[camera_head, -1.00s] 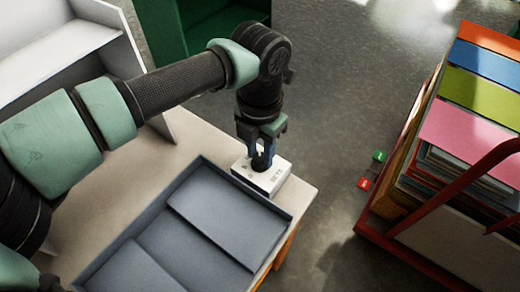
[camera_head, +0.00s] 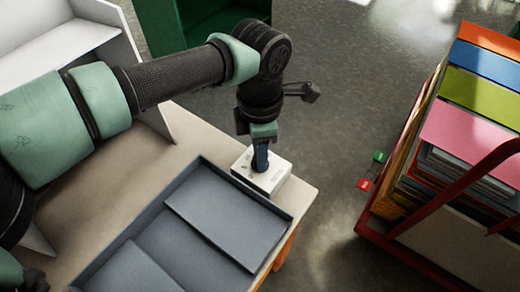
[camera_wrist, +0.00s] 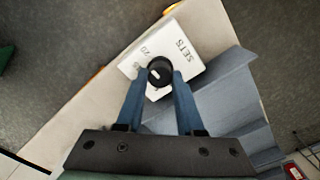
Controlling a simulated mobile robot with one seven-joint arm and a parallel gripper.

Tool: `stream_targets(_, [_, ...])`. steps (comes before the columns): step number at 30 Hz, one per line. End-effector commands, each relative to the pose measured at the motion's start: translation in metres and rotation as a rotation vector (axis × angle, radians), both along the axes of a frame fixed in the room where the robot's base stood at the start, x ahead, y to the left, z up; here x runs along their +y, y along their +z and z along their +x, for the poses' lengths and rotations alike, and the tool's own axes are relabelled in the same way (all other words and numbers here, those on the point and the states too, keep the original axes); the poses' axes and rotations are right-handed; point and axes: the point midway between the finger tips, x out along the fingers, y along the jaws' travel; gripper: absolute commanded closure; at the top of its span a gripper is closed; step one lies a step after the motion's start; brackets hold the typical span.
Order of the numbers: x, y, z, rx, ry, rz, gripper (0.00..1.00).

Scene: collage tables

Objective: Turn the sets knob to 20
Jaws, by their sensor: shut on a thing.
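The sets box (camera_head: 272,178) is a small white block at the table's far right corner. In the wrist view the box (camera_wrist: 183,42) shows the word SETS and a number that looks like 20 near one edge. A black round knob (camera_wrist: 158,75) with a pale mark stands on its top. My gripper (camera_head: 260,165) points down over the box. In the wrist view its blue fingers (camera_wrist: 161,82) are shut on the knob, one at each side. The other dial marks are partly hidden or too small to read.
A grey-blue divided tray (camera_head: 150,235) lies on the pale table (camera_head: 100,215) right beside the box. A white shelf (camera_head: 100,45) stands at the back left. A red-framed cart (camera_head: 400,252) with coloured boards is at the right, across open floor.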

Motion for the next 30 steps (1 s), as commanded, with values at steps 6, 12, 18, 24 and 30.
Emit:
stream_targets(6, [-0.0003, 0.0007, 0.0004, -0.001, -0.046, 0.000, 1.00])
stream_targets(12, [-0.0003, 0.0007, 0.0004, -0.001, -0.054, -0.001, 1.00])
stream_targets(18, [-0.0003, 0.0007, 0.0004, -0.002, -0.053, -0.001, 1.00])
stream_targets(24, [-0.0003, 0.0006, 0.0004, -0.001, -0.052, -0.001, 0.33])
stream_targets(30, [-0.0002, 0.0003, 0.0002, -0.001, -0.051, 0.000, 0.33])
